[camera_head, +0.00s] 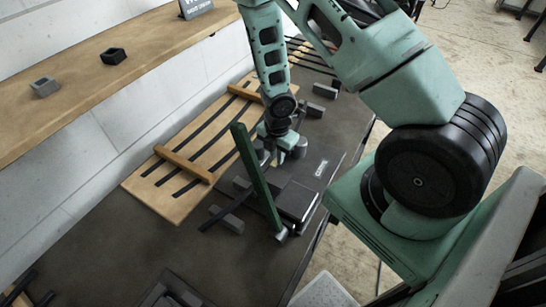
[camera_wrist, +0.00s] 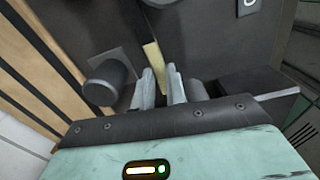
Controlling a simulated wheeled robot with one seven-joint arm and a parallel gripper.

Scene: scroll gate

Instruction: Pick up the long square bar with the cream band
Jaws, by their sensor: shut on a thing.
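The long dark bar (camera_head: 236,201) runs slantwise from the lower left up towards my gripper (camera_head: 270,157) in the head view, crossing a grey block. In the wrist view its cream band (camera_wrist: 154,58) shows just beyond and between the fingertips of my gripper (camera_wrist: 162,86). The fingers are close together and shut on the bar. The far part of the bar is dark against the dark bench and hard to make out. In the head view the fingers are small and partly hidden by the green post.
A dark green post (camera_head: 256,178) leans in front of my gripper. A grey block (camera_head: 227,220) and a dark flat box (camera_head: 296,201) are close by. A wooden slatted rack (camera_head: 165,190) lies along the wall side. A wooden shelf (camera_head: 130,65) holds two small blocks.

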